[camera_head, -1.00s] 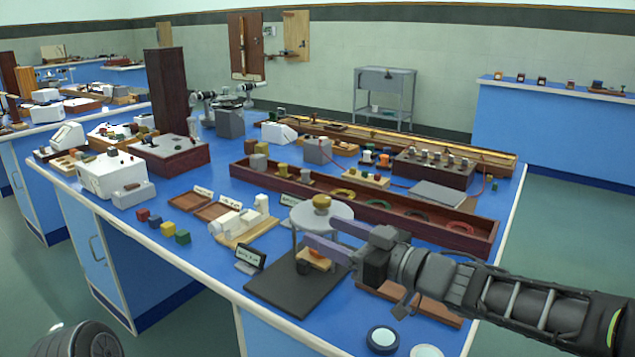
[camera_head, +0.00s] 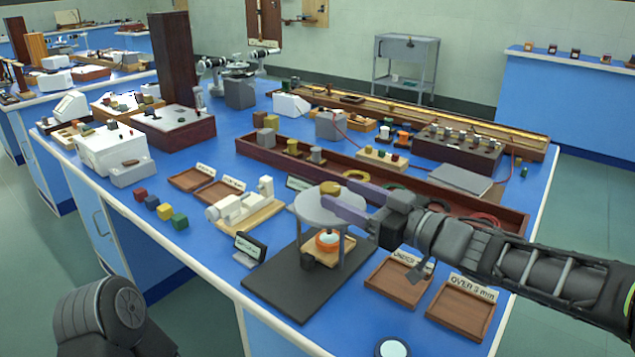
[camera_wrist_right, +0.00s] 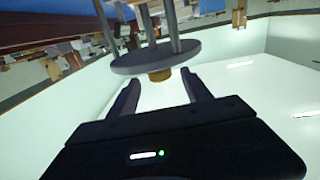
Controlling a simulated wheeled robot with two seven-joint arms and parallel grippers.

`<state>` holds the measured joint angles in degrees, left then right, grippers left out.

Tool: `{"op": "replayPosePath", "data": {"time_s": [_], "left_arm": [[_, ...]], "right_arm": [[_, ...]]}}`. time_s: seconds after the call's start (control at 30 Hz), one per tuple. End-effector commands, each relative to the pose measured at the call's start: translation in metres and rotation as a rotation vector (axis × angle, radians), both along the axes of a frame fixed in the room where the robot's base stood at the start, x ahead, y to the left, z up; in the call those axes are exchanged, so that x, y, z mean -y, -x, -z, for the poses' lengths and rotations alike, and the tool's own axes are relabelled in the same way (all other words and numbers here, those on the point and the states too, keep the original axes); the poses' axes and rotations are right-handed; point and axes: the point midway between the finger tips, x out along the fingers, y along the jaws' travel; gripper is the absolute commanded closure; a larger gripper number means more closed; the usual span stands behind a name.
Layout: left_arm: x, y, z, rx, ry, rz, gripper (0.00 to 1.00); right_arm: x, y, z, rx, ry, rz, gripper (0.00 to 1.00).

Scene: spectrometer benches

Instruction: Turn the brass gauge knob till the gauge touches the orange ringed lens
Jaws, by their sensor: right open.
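The gauge is a round grey plate (camera_head: 312,210) on legs over a dark base (camera_head: 290,289). Its brass knob (camera_head: 330,188) sits on top of the plate. The orange ringed lens (camera_head: 327,241) rests on a wooden block under the plate; the gap above it is hard to judge. My right gripper (camera_head: 337,193) is open at the knob, coming from the right. In the right wrist view the knob (camera_wrist_right: 160,75) shows between the open fingertips (camera_wrist_right: 161,80), with space on both sides. My left gripper is out of view.
A small sign (camera_head: 250,246) stands left of the gauge. Two wooden trays (camera_head: 398,281) lie right of it, below my right arm. A white device (camera_head: 245,208) and a long red-brown box (camera_head: 365,178) stand behind. A round lens (camera_head: 392,347) lies at the front edge.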

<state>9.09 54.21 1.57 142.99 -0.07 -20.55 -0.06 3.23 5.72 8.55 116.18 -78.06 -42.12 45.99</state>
Motion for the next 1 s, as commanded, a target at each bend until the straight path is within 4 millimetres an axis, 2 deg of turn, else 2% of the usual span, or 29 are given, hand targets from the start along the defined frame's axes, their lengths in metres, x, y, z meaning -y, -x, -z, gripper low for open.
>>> {"op": "replayPosePath", "data": {"time_s": [0.5,0.87,1.0], "left_arm": [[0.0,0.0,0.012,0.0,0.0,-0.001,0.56],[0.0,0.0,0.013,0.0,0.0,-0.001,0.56],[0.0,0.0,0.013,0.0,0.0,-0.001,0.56]], "right_arm": [[-0.052,-0.043,0.001,0.0,0.0,-0.001,0.43],[-0.057,-0.048,0.0,0.0,0.0,0.0,0.43],[-0.057,-0.048,0.0,0.0,0.0,0.0,0.53]]}}
